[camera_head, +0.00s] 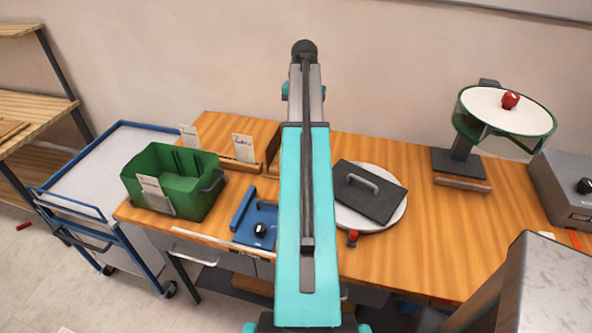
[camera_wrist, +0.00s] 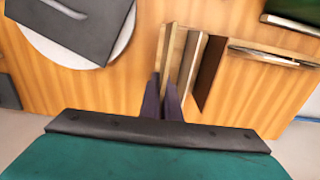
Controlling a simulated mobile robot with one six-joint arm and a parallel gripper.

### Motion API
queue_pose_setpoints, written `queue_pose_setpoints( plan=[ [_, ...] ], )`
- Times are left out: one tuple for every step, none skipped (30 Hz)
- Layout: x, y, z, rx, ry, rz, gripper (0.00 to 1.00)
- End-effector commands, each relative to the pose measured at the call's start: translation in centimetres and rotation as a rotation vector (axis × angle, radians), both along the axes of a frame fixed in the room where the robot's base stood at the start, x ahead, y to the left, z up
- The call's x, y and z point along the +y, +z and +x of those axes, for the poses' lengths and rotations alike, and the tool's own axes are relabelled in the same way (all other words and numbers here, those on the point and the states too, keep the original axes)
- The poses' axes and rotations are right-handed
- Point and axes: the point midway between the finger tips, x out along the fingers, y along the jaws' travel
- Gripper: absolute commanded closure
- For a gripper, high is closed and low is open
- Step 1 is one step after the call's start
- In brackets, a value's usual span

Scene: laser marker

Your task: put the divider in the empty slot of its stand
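My gripper (camera_wrist: 163,95) is low over the back of the table, its two dark fingers close together on the thin edge of a tan wooden panel, which I take for the divider (camera_wrist: 177,52). Beside it stand a pale-edged panel (camera_wrist: 190,60) and a dark brown panel (camera_wrist: 210,68), which look like parts of the stand. The stand also shows in the head view as a dark upright side (camera_head: 272,150), left of my arm. My arm hides my fingertips and most of the stand there. The empty slot cannot be made out clearly, nor whether the divider touches the stand.
A white round plate (camera_head: 370,225) bearing a dark handled slab (camera_head: 368,190) is right of my arm. A blue device (camera_head: 258,225) and green bin (camera_head: 172,180) are left. A green-rimmed round machine (camera_head: 505,118) stands back right. Bare table (camera_head: 420,245) lies front right.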

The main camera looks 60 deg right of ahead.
Motion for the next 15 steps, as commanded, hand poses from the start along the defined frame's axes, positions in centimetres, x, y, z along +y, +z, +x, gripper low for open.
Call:
queue_pose_setpoints(
  plan=[
    [-0.01, -0.92, -0.03, 0.0, -0.001, 0.0, 1.0],
    [-0.01, -1.09, -0.04, 0.0, -0.001, 0.0, 1.0],
    [-0.02, -1.26, -0.05, 0.0, -0.001, 0.0, 1.0],
    [-0.02, -1.36, -0.06, 0.0, -0.001, 0.0, 1.0],
    [-0.02, -1.43, -0.07, 0.0, -0.001, 0.0, 1.0],
    [-0.05, -1.48, -0.09, 0.0, -0.001, 0.0, 1.0],
    [-0.07, -1.49, -0.11, 0.0, -0.002, 0.0, 1.0],
    [-0.09, -1.49, -0.14, 0.0, -0.002, 0.0, 1.0],
    [-0.12, -1.48, -0.17, 0.0, -0.003, 0.0, 1.0],
    [-0.14, -1.46, -0.21, 0.0, -0.003, 0.0, 1.0],
    [-0.18, -1.44, -0.24, 0.0, -0.004, 0.0, 1.0],
    [-0.21, -1.42, -0.28, 0.0, -0.005, 0.0, 1.0],
    [-0.24, -1.41, -0.3, 0.0, -0.005, 0.0, 1.0],
    [-0.26, -1.42, -0.33, 0.0, -0.005, 0.0, 1.0],
    [-0.29, -1.42, -0.36, 0.0, -0.006, 0.0, 1.0]
  ],
)
